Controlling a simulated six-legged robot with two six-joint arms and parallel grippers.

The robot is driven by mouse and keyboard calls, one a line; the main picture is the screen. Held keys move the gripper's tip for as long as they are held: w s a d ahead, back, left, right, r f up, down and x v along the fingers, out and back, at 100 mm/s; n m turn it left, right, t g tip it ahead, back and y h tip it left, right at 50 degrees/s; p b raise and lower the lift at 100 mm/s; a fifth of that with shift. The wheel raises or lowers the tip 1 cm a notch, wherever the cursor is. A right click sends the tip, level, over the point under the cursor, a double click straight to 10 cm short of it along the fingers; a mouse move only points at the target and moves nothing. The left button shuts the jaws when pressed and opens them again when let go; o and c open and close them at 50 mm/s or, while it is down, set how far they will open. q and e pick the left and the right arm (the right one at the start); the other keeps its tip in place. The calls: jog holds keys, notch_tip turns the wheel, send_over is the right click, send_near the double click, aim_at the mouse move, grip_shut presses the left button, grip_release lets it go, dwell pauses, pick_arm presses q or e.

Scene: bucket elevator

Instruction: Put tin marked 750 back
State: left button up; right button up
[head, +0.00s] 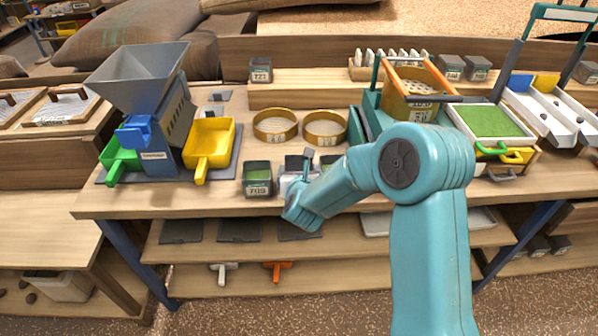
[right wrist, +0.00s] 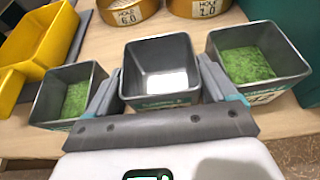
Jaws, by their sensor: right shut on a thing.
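My right gripper (head: 299,176) is at the front of the bench, with its fingers on both sides of a grey square tin. In the right wrist view the gripper (right wrist: 160,88) is shut on this tin (right wrist: 160,55), which is upright and looks empty, with a pale patch on its floor. Its label is mostly hidden, so I cannot read its number. A tin marked 709 (head: 257,182) with green contents stands to its left. Another tin with green contents (right wrist: 250,62) stands to its right. My left gripper is not in view.
Two round sieves (head: 275,126) stand behind the tins. A grey hopper machine (head: 140,78) with a yellow tray (head: 209,147) is at left. Dark pads (head: 240,230) lie on the shelf below. More tins (head: 261,70) stand on the raised back ledge. A green-filled white tray (head: 492,122) is at right.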

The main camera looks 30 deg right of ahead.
jog(key=shift+f, duration=0.15)
jog(key=o, duration=1)
jog(key=shift+w, duration=0.1)
jog(key=shift+r, duration=0.25)
jog(key=shift+s+a, duration=0.2)
jog(key=shift+s, duration=0.15)
jog(key=b+v, duration=0.1)
jog(key=v, duration=1)
jog(key=s+a+f+n+g+y, duration=0.25)
jog(key=a+f+n, duration=0.25)
jog(key=f+n, duration=0.45)
jog(key=s+a+f+n+g+y, duration=0.1)
jog(key=a+f+n+y, duration=0.35)
jog(key=f+n, duration=0.55)
jog(key=s+a+f+n+g+y, duration=0.1)
jog(key=s+a+f+n+g, duration=0.1)
jog(key=s+n, duration=0.3)
jog(key=s+a+f+n+g+y, duration=0.1)
jog(key=s+a+f+n+g, duration=0.2)
jog(key=n, duration=0.6)
jog(key=s+a+f+n+g+y, duration=0.2)
jog(key=s+a+f+n, duration=0.1)
jog(key=s+f+n, duration=0.2)
jog(key=shift+s+a+f+n+g, duration=0.1)
jog(key=shift+s+f+n+g, duration=0.1)
jog(key=shift+s+n, duration=0.5)
jog(key=shift+s+a+f+n+g, duration=0.15)
jog(key=shift+s+n, duration=0.1)
jog(key=shift+s, duration=0.75)
